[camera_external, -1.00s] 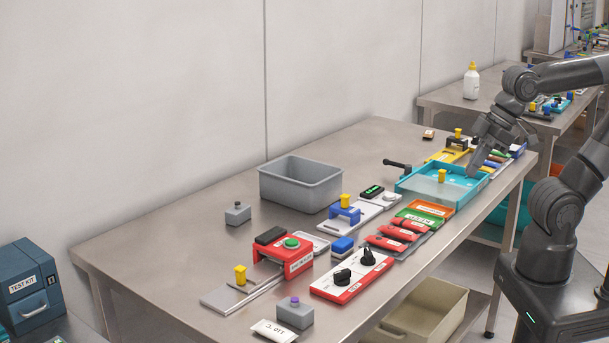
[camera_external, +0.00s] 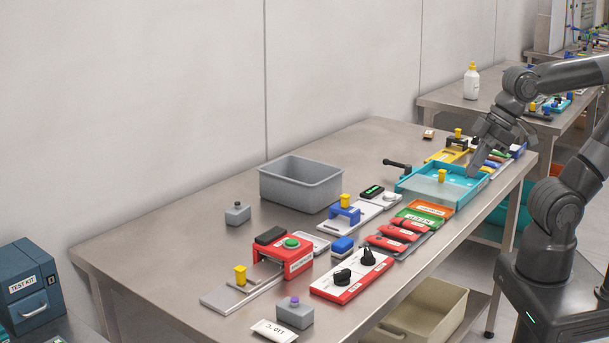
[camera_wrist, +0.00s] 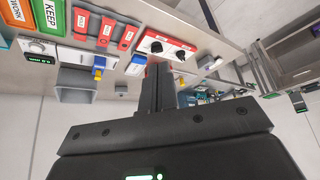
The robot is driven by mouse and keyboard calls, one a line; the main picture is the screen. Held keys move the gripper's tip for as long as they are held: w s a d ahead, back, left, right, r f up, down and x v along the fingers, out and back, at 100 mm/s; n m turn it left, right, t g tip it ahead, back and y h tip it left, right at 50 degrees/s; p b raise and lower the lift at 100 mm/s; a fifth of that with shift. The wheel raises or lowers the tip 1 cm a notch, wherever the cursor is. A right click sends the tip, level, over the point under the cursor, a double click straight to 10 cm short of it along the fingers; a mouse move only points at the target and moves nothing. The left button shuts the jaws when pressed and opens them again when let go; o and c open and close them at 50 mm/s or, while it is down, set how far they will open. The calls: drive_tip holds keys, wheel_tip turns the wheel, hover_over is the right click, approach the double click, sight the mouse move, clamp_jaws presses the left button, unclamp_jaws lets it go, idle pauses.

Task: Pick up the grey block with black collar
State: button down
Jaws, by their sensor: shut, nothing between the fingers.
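A small grey block (camera_external: 238,213) with a dark top stands upright on the steel table, left of the grey bin. It appears to be the block with the black collar, though the collar is too small to see clearly. Another grey block (camera_external: 295,313) with a purple top stands near the front edge. My gripper (camera_external: 472,172) is over the blue tray at the far right end, well away from both blocks. In the wrist view its fingers (camera_wrist: 158,88) are together and empty.
The grey bin (camera_external: 300,187) stands behind the blue-clamp fixture (camera_external: 345,214). Bare table lies around the dark-topped block.

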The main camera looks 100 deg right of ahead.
drive_tip(key=shift+c, duration=0.4)
unclamp_jaws()
idle(0.8)
